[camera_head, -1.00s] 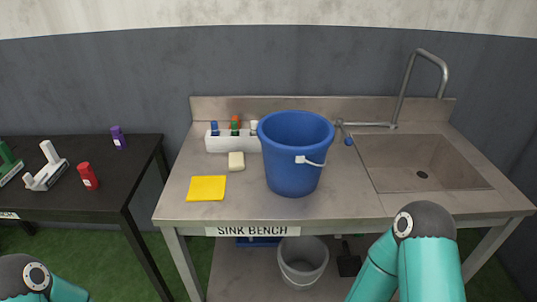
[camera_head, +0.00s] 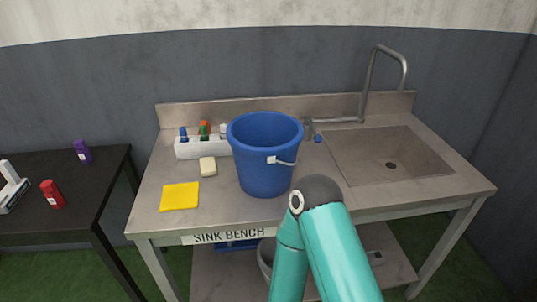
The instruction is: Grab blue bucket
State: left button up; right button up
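The blue bucket (camera_head: 264,152) stands upright on the sink bench (camera_head: 350,208), left of the sink basin. Its white handle grip (camera_head: 281,160) hangs on the front right side. My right arm reaches up from the bottom of the view, and its dark rounded joint is just in front of and below the bucket in the picture. I cannot tell whether it touches the bench edge. Neither gripper shows in the view, and my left arm is out of view.
On the bench are a yellow cloth (camera_head: 180,196), a pale sponge (camera_head: 208,166) and a white caddy (camera_head: 190,149) with bottles. A faucet (camera_head: 366,85) rises behind the sink (camera_head: 390,155). A black table (camera_head: 90,185) at left holds red (camera_head: 52,194) and purple (camera_head: 82,152) bottles. A grey bucket (camera_head: 266,257) sits below.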

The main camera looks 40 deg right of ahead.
aim_at(264, 144)
jog(key=z, duration=0.15)
jog(key=k, duration=1.05)
jog(key=z, duration=0.35)
jog(key=i, duration=1)
jog(key=u, duration=0.05)
